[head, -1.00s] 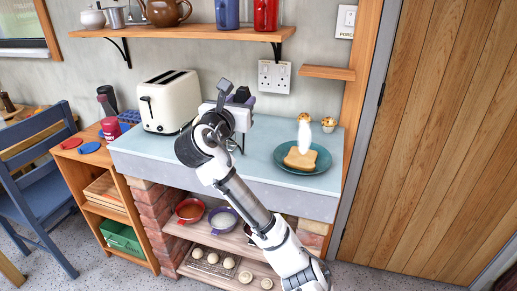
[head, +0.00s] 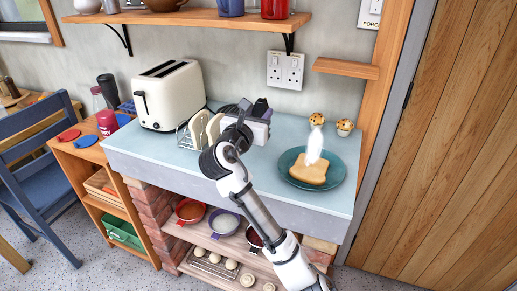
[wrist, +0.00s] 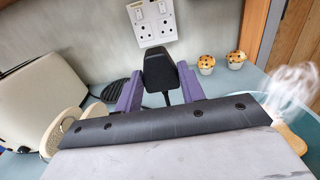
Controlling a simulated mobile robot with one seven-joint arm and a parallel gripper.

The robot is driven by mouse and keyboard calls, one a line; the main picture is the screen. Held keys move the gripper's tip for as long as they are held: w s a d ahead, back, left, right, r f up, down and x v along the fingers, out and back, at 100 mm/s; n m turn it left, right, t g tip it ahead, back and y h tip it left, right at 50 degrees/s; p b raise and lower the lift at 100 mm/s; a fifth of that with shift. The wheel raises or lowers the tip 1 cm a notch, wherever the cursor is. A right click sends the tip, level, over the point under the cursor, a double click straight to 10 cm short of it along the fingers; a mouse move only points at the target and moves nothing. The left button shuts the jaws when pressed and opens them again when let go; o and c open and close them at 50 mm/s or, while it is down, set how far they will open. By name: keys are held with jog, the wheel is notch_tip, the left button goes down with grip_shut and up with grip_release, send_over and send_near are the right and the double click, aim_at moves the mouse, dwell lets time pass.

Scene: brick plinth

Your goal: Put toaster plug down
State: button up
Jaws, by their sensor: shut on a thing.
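The black toaster plug (wrist: 158,72) is gripped between the two purple fingers of my gripper (wrist: 160,92). In the head view my gripper (head: 256,108) is over the blue-grey counter (head: 238,178), below the wall socket. Whether the plug touches the counter is hard to tell. The cream toaster (head: 168,95) stands at the left of the counter. It also shows at the left of the wrist view (wrist: 35,100). The double wall socket (head: 285,70) is on the wall behind, apart from the plug; it shows in the wrist view too (wrist: 152,22).
A rack with bread slices (head: 200,131) stands just left of my gripper. A teal plate (head: 335,169) with toast (head: 309,175) and rising steam is to the right. Two muffins (head: 345,127) stand behind it. A wooden shelf (head: 200,17) crosses above.

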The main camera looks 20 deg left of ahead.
notch_tip(320, 180, down, 11)
jog(key=shift+f, duration=0.15)
dwell(0.4)
